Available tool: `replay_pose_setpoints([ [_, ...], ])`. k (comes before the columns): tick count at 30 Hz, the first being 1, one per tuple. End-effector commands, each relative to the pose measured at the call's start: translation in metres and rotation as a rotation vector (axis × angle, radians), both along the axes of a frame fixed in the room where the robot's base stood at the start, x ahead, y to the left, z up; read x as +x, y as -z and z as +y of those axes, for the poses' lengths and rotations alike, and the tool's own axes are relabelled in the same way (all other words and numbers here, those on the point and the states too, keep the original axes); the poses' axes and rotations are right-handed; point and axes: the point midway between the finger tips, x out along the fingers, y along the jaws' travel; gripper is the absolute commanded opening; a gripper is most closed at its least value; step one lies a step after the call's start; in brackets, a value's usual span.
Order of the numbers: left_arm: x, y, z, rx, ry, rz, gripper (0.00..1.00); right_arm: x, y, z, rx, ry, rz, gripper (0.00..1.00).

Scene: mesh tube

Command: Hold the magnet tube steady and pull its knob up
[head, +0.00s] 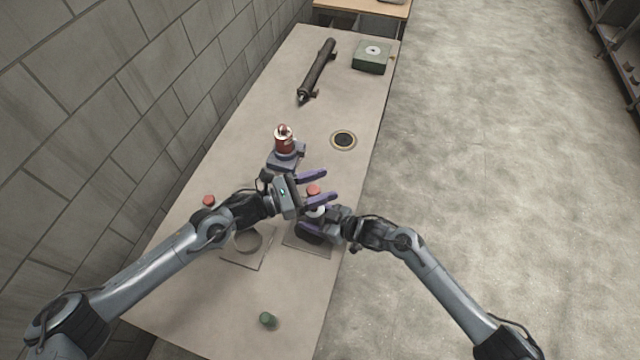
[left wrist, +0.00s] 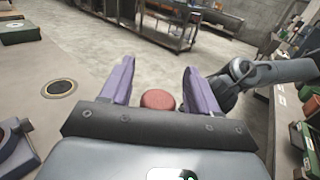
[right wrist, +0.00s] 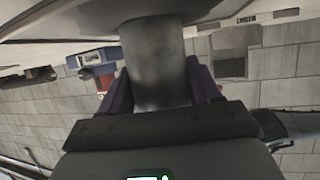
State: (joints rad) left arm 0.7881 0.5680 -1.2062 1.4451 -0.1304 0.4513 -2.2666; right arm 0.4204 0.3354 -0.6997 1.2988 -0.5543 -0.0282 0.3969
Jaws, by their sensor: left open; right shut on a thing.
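The magnet tube (head: 316,211) stands at the right edge of the table, with its red knob (head: 313,189) on top. My right gripper (head: 314,221) is shut on the tube's body. In the right wrist view the grey tube (right wrist: 155,60) fills the space between the purple fingers. My left gripper (head: 322,185) is open, with its two fingers on either side of the knob. In the left wrist view the red knob (left wrist: 158,99) sits between the open fingers, with gaps at both sides. The tube's lower part is hidden by my right gripper in the head view.
A red device on a blue-grey base (head: 285,158) stands just behind my left gripper. A ring-shaped holder (head: 249,240) and a green cap (head: 267,319) are nearer. A dark cylinder (head: 318,70) and a green box (head: 371,57) lie at the far end.

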Motion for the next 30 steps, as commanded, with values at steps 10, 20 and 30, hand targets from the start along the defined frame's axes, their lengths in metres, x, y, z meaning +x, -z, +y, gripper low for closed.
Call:
replay_pose_setpoints([
  [10,-0.009,0.002,0.03,0.003,-0.003,0.002,0.61,-0.001,0.002,-0.001,-0.003,0.0,0.003,0.22],
  [20,-0.028,0.001,0.086,0.002,-0.003,0.001,0.61,-0.001,0.002,0.0,-0.002,0.0,0.002,0.22],
  [30,-0.038,0.0,0.113,0.0,0.0,0.0,0.61,-0.001,0.001,0.0,-0.002,-0.001,0.003,0.22],
])
